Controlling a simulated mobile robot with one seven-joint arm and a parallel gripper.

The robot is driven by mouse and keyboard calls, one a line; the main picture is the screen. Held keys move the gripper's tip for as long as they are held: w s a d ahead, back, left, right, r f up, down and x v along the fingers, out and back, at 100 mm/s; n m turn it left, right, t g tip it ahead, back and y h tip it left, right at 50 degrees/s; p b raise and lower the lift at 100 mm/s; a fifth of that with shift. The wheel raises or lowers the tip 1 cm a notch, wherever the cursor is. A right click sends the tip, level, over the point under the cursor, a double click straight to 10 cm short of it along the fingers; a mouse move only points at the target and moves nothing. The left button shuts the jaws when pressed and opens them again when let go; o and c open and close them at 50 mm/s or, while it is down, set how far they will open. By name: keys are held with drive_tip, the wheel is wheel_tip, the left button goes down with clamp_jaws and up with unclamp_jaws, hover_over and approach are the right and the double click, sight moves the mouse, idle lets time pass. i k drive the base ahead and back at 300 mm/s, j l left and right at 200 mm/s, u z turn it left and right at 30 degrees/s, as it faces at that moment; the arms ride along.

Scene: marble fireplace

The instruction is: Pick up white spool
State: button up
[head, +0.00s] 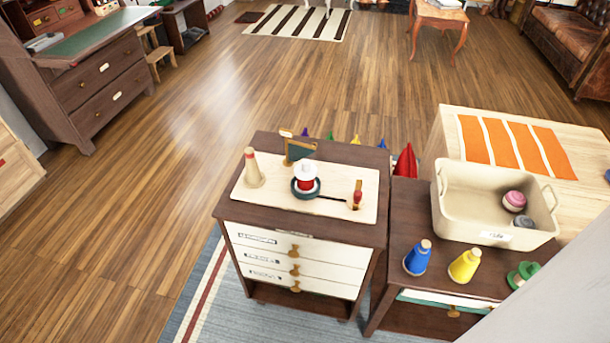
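A small white spool-like piece (305,169) sits at the middle of a cream board (335,199) on a dark wooden drawer cabinet. A red part (306,184) shows directly under it, and a dark green round base (306,194) lies around or beneath the red part. I cannot tell whether the white and red parts are one object. A cream cone with a reddish tip (253,170) stands upright to the left on the same board. My gripper is not in view.
A small green flag-like piece (300,150) and a red-and-tan piece (356,195) flank the white piece. On the lower right cabinet stand a blue cone (417,258), a yellow cone (465,266) and a cream bin (490,228). Open wooden floor (180,200) lies left.

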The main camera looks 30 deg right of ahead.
sight(306, 172)
drive_tip(key=i+l+z, duration=0.1)
drive_tip(key=z, duration=0.7)
drive_tip(key=i+j, duration=0.05)
drive_tip(key=i, duration=0.05)
